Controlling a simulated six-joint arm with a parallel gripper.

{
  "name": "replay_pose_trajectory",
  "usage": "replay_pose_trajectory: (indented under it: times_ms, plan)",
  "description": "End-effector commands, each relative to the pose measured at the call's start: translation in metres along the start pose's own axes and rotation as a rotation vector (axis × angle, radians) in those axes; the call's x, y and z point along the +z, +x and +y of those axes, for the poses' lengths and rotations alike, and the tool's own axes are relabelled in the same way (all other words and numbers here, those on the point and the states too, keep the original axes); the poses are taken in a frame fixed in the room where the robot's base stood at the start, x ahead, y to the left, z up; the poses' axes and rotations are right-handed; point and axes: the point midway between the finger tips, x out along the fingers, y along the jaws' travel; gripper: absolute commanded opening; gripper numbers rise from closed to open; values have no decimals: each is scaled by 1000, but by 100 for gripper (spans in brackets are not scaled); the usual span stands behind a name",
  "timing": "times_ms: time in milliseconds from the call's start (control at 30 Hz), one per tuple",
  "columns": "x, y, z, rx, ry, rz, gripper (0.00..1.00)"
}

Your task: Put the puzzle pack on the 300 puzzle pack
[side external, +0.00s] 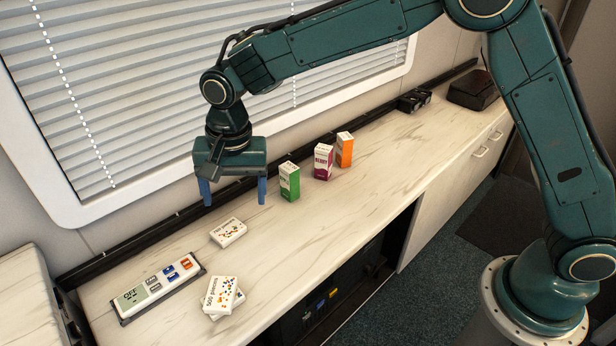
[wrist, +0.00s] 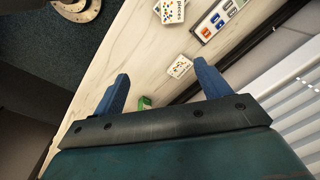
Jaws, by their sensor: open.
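A single white puzzle pack (side external: 228,232) with small coloured dots lies flat on the counter. Nearer the front edge, another white pack (side external: 221,293) lies askew on top of a pack (side external: 232,310) that is mostly hidden. The print is too small to tell which is the 300 puzzle pack. My gripper (side external: 234,195) is open and empty, pointing down above the counter, behind and above the single pack. In the wrist view the single pack (wrist: 179,67) shows beside one finger, and the stacked pack (wrist: 170,11) is at the top edge.
A panel (side external: 158,286) with a display and coloured buttons lies left of the packs. Green (side external: 289,182), magenta (side external: 323,162) and orange (side external: 344,150) cartons stand upright to the right of my gripper. The window blinds (side external: 120,90) are behind. The counter (side external: 285,235) is clear between packs and cartons.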

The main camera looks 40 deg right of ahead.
Motion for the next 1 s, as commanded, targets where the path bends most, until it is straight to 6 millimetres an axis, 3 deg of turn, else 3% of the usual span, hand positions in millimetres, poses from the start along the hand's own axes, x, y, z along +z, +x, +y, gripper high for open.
replay_pose_trajectory:
  times_ms: [33,200,500,800,1000]
  plan:
    - [-6,-17,11,-14,-15,9,76]
    - [-17,-60,49,-48,-84,37,76]
    - [-22,-122,122,-94,-206,100,76]
    - [-9,-162,198,-122,-327,178,76]
    - [7,-178,248,-129,-407,236,76]
